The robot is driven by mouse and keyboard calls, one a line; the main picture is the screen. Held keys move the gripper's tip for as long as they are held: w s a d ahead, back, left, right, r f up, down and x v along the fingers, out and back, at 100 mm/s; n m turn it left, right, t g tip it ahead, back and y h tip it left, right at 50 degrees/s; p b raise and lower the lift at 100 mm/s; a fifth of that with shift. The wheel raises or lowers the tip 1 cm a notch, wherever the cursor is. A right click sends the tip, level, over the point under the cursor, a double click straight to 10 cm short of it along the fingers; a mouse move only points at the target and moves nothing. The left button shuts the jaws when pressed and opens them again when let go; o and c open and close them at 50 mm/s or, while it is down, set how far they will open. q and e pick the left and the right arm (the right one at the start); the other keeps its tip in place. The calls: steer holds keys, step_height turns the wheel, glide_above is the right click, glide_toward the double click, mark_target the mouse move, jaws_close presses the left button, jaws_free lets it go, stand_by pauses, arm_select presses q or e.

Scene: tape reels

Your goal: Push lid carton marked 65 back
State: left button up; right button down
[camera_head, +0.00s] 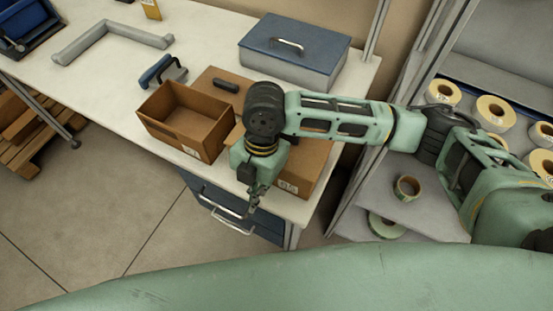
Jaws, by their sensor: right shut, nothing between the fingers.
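A brown carton (309,164) stands at the front right corner of the white bench, partly hidden behind my right arm. A small white label (287,187) is on its front, too small to read surely. An open, empty-looking brown carton (187,118) stands to its left, with a label low on its front that I cannot read. My right gripper (253,204) is shut and empty. It points down in front of the labelled carton, near the bench's front edge; I cannot tell whether it touches the carton. My left gripper is not in view.
A blue-lidded metal box (294,52) stands behind on the bench (105,78). A dark cylinder (225,86) and a blue-handled tool (160,72) lie near the open carton. Shelves with tape reels (443,93) stand at right. Blue drawers (232,210) are below the bench.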

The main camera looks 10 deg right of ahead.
steer(key=shift+w+d, duration=0.9)
steer(key=shift+w, duration=0.3)
steer(key=shift+w+d, duration=0.85)
steer(key=shift+w, duration=0.4)
steer(key=shift+w+d, duration=0.9)
steer(key=shift+w, duration=0.3)
steer(key=shift+w+d+b, duration=0.2)
steer(key=shift+w+d, duration=0.7)
steer(key=shift+w, duration=0.3)
steer(key=shift+w+d+b, duration=0.2)
steer(key=shift+w+d, duration=0.65)
steer(key=shift+w, duration=0.35)
steer(key=shift+s+a+r+p, duration=0.15)
steer(key=shift+s+a+p, duration=0.35)
steer(key=shift+s+p, duration=0.25)
steer(key=shift+s+a+p, duration=0.7)
steer(key=shift+s+p, duration=0.1)
steer(key=shift+s, duration=0.15)
steer(key=p+v, duration=0.3)
steer(key=s+a+p+v, duration=0.1)
steer(key=p+v, duration=0.5)
steer(key=shift+s+a+r, duration=0.1)
steer(key=shift+s+r, duration=0.2)
steer(key=shift+r, duration=0.3)
steer(key=shift+f, duration=0.1)
